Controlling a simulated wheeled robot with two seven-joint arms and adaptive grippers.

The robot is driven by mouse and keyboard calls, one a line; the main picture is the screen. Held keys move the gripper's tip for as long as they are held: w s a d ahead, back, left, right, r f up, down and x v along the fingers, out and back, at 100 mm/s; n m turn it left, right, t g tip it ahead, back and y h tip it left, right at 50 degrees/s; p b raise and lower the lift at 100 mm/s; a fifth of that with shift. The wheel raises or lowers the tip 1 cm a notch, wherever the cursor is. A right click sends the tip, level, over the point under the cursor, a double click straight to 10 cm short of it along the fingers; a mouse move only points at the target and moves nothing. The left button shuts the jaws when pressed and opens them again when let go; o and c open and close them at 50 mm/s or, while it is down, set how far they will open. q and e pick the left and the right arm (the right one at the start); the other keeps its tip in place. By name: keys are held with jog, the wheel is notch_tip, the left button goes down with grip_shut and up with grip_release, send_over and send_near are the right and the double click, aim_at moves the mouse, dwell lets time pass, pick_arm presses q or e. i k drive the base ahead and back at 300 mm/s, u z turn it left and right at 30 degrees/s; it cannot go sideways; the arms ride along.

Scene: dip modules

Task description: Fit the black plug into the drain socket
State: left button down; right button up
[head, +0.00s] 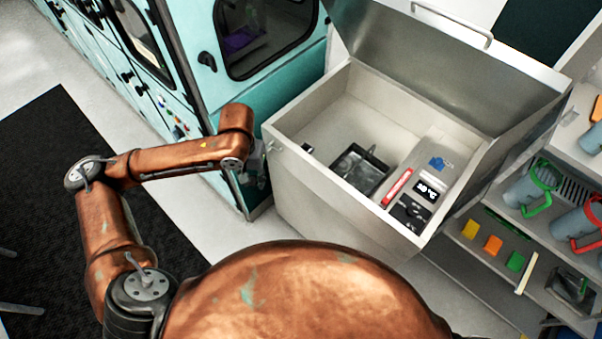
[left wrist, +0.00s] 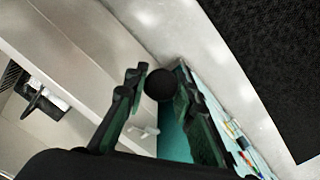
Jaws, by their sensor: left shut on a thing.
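The black plug (left wrist: 159,85) shows as a dark round thing between the fingertips of my left gripper (left wrist: 161,79) in the left wrist view. The gripper is shut on it. In the head view my left gripper (head: 256,170) is mostly hidden behind my wrist, just outside the left wall of the open metal tank (head: 335,205). A small pale tap-like fitting (head: 273,147) sticks out of that wall; it also shows in the left wrist view (left wrist: 144,132), close below the fingers. I cannot pick out the drain socket for certain. My right gripper is not in view.
Inside the tank are a black tray (head: 347,162), a red bar (head: 397,187) and black-and-white modules. Its lid (head: 430,65) stands open. A teal cabinet (head: 190,50) is close on the left. Shelves with jugs (head: 530,185) stand at the right.

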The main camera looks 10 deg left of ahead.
aim_at(306, 150)
jog(key=k, duration=0.2)
jog(key=z, duration=1.55)
jog(key=i, duration=0.8)
jog(key=u, duration=0.95)
